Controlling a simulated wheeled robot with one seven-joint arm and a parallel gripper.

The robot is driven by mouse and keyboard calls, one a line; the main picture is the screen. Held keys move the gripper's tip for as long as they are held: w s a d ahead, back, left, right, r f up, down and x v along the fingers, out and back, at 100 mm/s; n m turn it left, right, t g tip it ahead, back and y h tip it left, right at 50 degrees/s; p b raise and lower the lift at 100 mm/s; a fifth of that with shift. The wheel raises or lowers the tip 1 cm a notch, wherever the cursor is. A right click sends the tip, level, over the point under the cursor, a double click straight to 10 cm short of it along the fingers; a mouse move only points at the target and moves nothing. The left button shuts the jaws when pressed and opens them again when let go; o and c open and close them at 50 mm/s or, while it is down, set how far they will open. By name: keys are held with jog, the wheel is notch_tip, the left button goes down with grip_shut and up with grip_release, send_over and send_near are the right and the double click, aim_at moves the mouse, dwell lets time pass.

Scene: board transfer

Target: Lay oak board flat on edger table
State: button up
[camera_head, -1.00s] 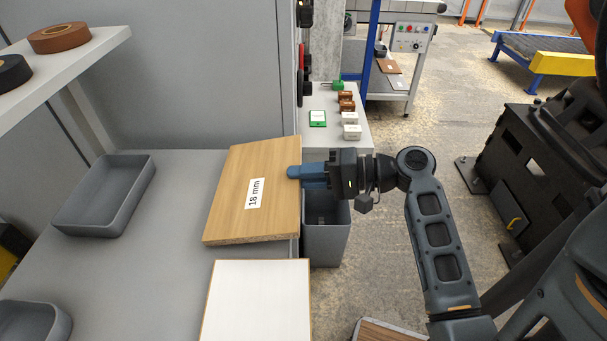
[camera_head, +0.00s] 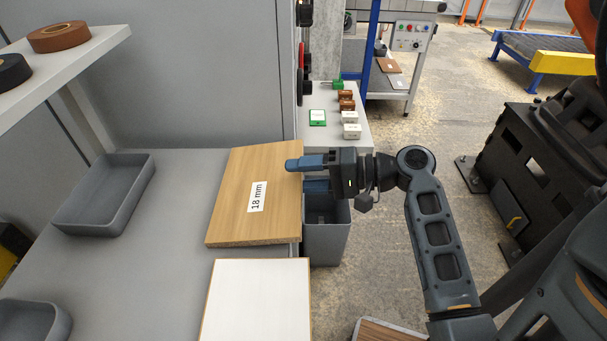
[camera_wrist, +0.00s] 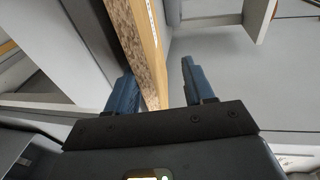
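The oak board (camera_head: 240,190), with an "18 mm" label, lies on the grey table (camera_head: 165,240) at its right side, apparently flat. Its right edge reaches to about the table's right edge. My gripper (camera_head: 310,174) is at that right edge with its fingers spread apart. One finger is above the board and the other is lower, beside the edge. In the wrist view, the board's edge (camera_wrist: 137,50) runs between the open fingers (camera_wrist: 158,88), close to the left finger, with a clear gap to the right one. The board's underside is hidden in the head view.
A white-faced board (camera_head: 257,300) lies in front of the oak board. Grey trays (camera_head: 105,195) sit at the left of the table. A grey bin (camera_head: 328,240) stands below my gripper. A shelf with edging rolls (camera_head: 60,37) is at upper left.

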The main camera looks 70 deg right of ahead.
jog(key=shift+r+p, duration=0.3)
jog(key=shift+p, duration=0.3)
jog(key=g+p, duration=0.2)
jog(key=p, duration=0.2)
jog(key=g+p, duration=0.1)
jog(key=p, duration=0.2)
jog(key=shift+s+r+g+h+p, duration=0.15)
jog(key=shift+r+g+h+p, duration=0.05)
jog(key=shift+g+h+p, duration=0.2)
jog(key=shift+r+g+p, duration=0.15)
jog(key=shift+g+p, duration=0.15)
jog(key=shift+g, duration=0.3)
jog(key=shift+g+h, duration=0.3)
jog(key=shift+g, duration=0.1)
jog(key=g, duration=0.2)
jog(key=g+h, duration=0.1)
jog(key=shift+s+d+g, duration=0.1)
jog(key=shift+s+g, duration=0.15)
jog(key=shift+g, duration=0.05)
jog(key=shift+s, duration=0.1)
